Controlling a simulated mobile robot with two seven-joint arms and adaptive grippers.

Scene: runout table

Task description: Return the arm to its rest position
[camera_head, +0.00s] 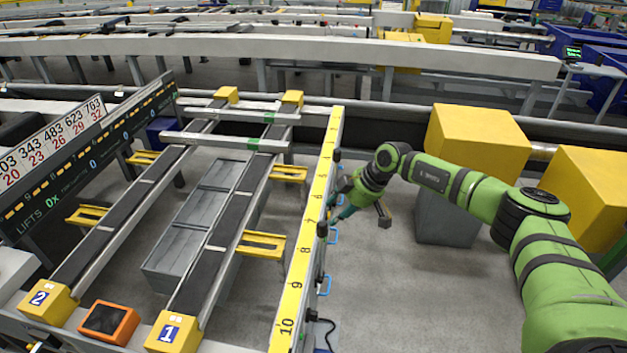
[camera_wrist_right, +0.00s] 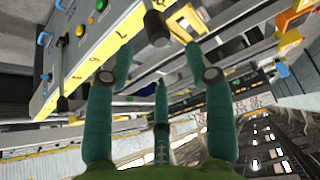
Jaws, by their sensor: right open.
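My right arm is green and reaches in from the lower right of the head view. My right gripper (camera_head: 343,203) is at the right side of the yellow numbered rail (camera_head: 299,265), near the 6 and 7 marks. Its teal fingers are partly hidden by the wrist in the head view. In the right wrist view the fingers of the right gripper (camera_wrist_right: 160,62) stand apart with nothing held between them. A black knob (camera_wrist_right: 157,28) shows just beyond the fingertips; I cannot tell whether they touch it. My left gripper is not in view.
A panel with coloured buttons (camera_wrist_right: 80,31) is close by in the wrist view.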

